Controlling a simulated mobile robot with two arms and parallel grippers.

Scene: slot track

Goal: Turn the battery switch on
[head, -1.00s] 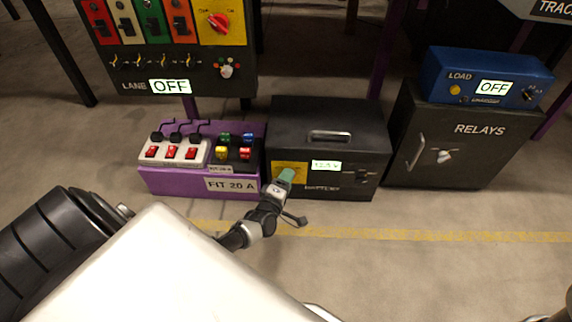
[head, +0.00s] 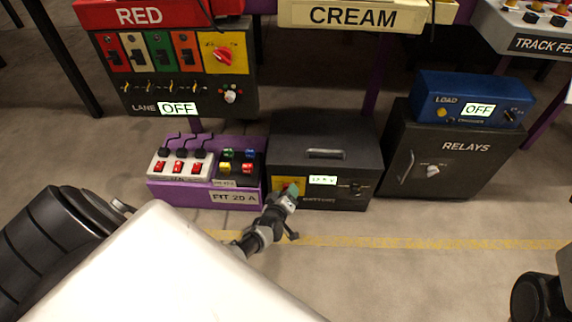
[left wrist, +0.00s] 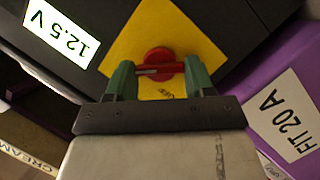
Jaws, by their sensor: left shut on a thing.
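The black battery box (head: 350,150) stands on the floor, with a yellow plate (head: 277,185) at the left of its front. In the left wrist view a round red switch (left wrist: 158,57) with a crossbar sits on this yellow plate (left wrist: 180,32). My left gripper (left wrist: 158,74) has its green fingers on both ends of the crossbar and is shut on it. In the head view the left gripper (head: 293,189) reaches the plate and hides the switch. The plate looks tilted against the gripper in the wrist view.
A display reading 12.5 V (left wrist: 62,38) is beside the plate. The purple FIT 20 A box (head: 180,194) stands close left of the battery, the RELAYS cabinet (head: 455,170) right. The LANE panel (head: 165,98) and LOAD box (head: 450,92) both read OFF. Floor in front is clear.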

